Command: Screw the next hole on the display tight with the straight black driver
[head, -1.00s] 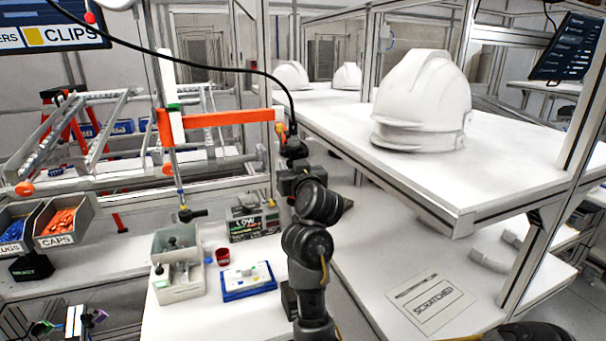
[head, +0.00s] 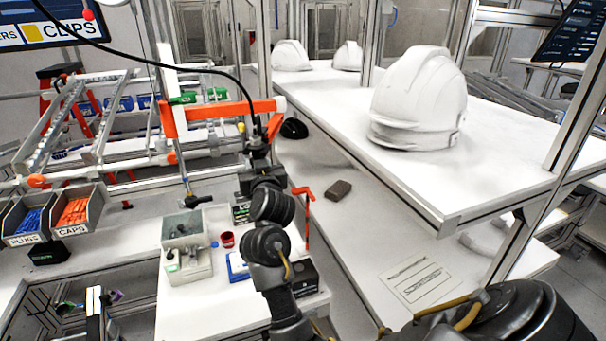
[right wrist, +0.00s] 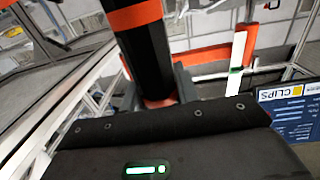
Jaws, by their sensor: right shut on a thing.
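My right gripper (head: 258,147) is raised in the middle of the head view, its arm coming up from the bottom. It is shut on the straight black driver (head: 258,128), which has a cable from the top left. In the right wrist view the driver (right wrist: 146,62) is a thick black cylinder with orange bands, running up from the jaws. The driver's tip and any screw hole cannot be made out. The display (head: 60,25) is cut off at the top left and reads "CLIPS"; it also shows in the right wrist view (right wrist: 290,118). My left gripper is not in view.
An orange bar (head: 222,113) stands close by the driver. A second tool (head: 195,202) hangs over the bench. Bins of blue plugs (head: 27,224) and orange caps (head: 76,213) are at the left. A white helmet shell (head: 420,98) stands on the raised shelf (head: 440,185) at right.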

